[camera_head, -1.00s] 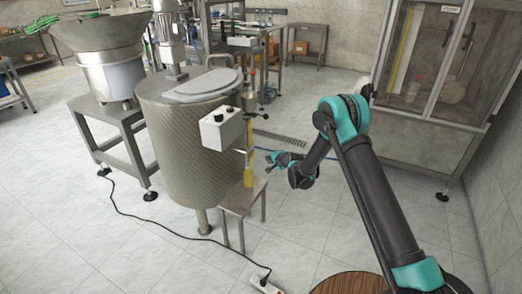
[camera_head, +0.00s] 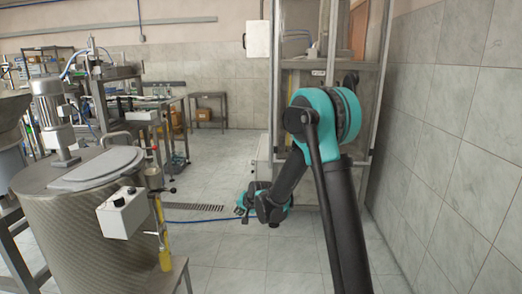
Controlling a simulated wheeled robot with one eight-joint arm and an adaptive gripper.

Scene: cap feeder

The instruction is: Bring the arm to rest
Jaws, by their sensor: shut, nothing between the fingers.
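My arm (camera_head: 337,190) rises from the lower right and bends at a teal elbow joint (camera_head: 322,117). From there it folds down and to the left. My gripper (camera_head: 241,208) is at the arm's end, small in the picture, low over the tiled floor and pointing left. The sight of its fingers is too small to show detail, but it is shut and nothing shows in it. It is apart from everything around it.
A steel tank (camera_head: 85,225) with a grey control box (camera_head: 124,213) stands at the left, a small steel stand (camera_head: 176,272) beside it. A tall cabinet (camera_head: 282,100) stands behind my arm. A tiled wall (camera_head: 450,140) is at the right. Open floor (camera_head: 240,255) lies between tank and arm.

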